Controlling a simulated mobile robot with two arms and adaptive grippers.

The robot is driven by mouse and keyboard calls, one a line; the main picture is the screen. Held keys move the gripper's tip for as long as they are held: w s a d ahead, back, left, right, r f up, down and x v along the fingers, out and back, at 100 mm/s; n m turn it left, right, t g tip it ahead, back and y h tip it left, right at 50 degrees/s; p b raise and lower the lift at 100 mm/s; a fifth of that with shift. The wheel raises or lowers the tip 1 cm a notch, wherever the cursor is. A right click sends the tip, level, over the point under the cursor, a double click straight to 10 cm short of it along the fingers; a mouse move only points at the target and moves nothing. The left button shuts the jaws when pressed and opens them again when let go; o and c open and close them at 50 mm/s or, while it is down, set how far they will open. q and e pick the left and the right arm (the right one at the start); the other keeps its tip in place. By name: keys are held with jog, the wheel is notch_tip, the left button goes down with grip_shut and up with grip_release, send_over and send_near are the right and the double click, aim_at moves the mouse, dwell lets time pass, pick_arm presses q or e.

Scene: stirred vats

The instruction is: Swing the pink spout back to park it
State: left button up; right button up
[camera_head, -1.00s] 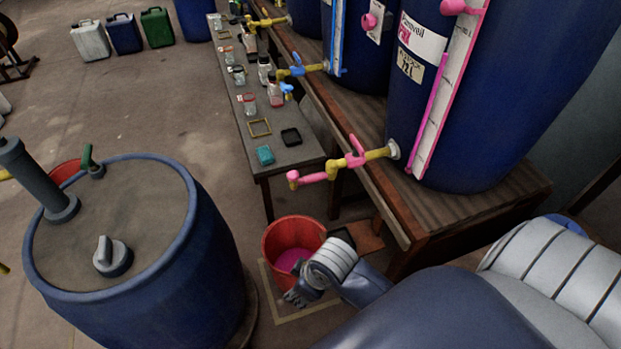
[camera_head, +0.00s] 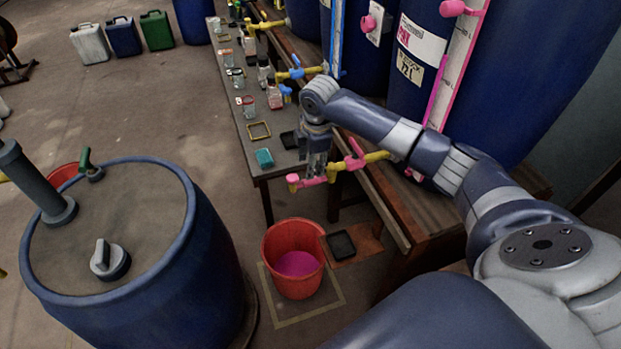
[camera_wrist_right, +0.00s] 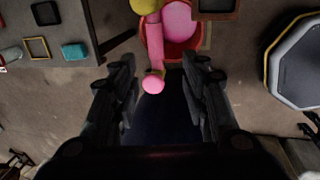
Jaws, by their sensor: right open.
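The pink spout (camera_head: 312,182) sticks out from the yellow and pink tap (camera_head: 350,163) of the vat marked pink, its knobbed end out over the floor beside the rack. My right gripper (camera_head: 317,172) hangs pointing down at the spout. In the right wrist view the gripper (camera_wrist_right: 162,95) is open, and the spout's pink knobbed end (camera_wrist_right: 153,84) lies between its two fingers, apart from both. In the head view the fingers partly cover the spout. My left gripper is not in view.
A red bucket (camera_head: 268,247) with pink liquid (camera_head: 297,263) stands on the floor below. A narrow table (camera_head: 291,163) with jars and small trays is left of the tap. A blue drum (camera_head: 198,262) stands at left. The wooden rack (camera_head: 384,206) bears the vats.

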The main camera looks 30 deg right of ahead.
aim_at(310, 183)
jog(key=f, duration=0.3)
jog(key=w+d+f, duration=0.1)
jog(key=f, duration=0.2)
jog(key=w+f, duration=0.1)
jog(key=f, duration=0.3)
jog(key=shift+w+d, duration=0.15)
jog(key=shift+w, duration=0.05)
grip_shut()
